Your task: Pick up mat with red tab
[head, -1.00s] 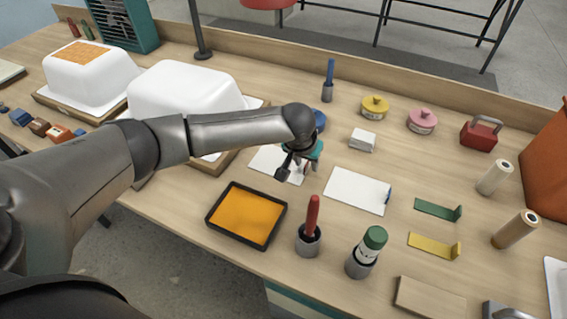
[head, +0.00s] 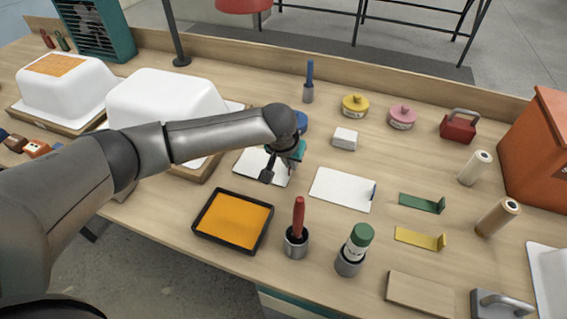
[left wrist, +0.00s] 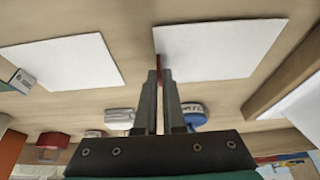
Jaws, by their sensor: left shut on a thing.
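The white mat with the red tab (head: 252,163) lies on the bench, partly hidden by my left forearm and gripper in the head view. It also shows in the left wrist view (left wrist: 222,50), with its red tab (left wrist: 165,68) between the fingertips. My left gripper (head: 290,168) is at the mat's right edge, shut on the red tab; its fingers also show in the left wrist view (left wrist: 163,85). The mat looks flat on the bench. A second white mat (head: 340,188), with a dark blue tab, lies to the right. My right gripper is not in view.
An orange-filled black tray (head: 199,223), a red-handled tool in a cup (head: 297,225) and a green-capped bottle (head: 357,245) stand in front. White tub shells (head: 165,97) are at left. Yellow (head: 355,106) and pink (head: 402,117) tins and a white block (head: 345,139) sit behind.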

